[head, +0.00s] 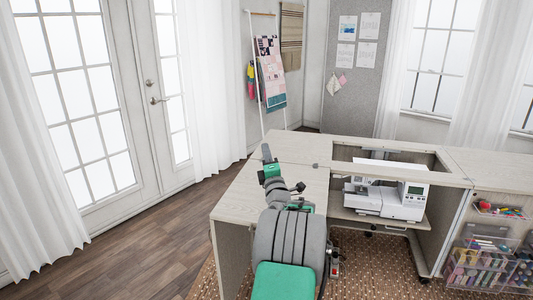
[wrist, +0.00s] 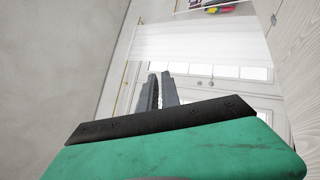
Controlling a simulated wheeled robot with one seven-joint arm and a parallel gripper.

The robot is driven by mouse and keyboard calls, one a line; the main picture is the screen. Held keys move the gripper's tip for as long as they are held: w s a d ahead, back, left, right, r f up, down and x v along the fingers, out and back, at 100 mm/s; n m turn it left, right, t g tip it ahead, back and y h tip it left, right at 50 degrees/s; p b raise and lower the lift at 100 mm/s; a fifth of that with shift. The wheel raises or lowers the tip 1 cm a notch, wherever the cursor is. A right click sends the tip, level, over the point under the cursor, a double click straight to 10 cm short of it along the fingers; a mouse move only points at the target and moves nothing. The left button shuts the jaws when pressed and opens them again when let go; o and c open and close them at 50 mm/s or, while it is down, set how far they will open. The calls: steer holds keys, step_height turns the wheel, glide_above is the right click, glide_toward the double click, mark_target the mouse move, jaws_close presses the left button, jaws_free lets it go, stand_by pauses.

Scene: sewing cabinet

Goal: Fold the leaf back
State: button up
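The sewing cabinet has a pale wood top. A flat front-left panel (head: 239,203), which looks like the leaf, lies level with the back-left section (head: 300,147); a seam runs between them, with a small dark fitting near its right end. My arm crosses above this panel and hides part of it. My gripper (head: 266,153) is at the panel's far left edge, near the seam; I cannot tell whether it touches. In the wrist view my gripper's fingers (wrist: 162,76) are close together with nothing seen between them, and a pale wood surface (wrist: 296,50) runs along the right.
A white sewing machine (head: 385,196) sits in the cabinet's opening, right of my arm. Clear bins of supplies (head: 485,268) stand at the far right. Open wooden floor (head: 150,255) lies left of the cabinet, before the glazed door (head: 165,100). A quilt rack (head: 262,90) stands behind.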

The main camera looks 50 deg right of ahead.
steer(key=shift+o, duration=0.8)
steer(key=b+v, duration=0.3)
steer(key=v, duration=0.4)
steer(key=shift+s+a, duration=0.25)
steer(key=shift+f, duration=0.15)
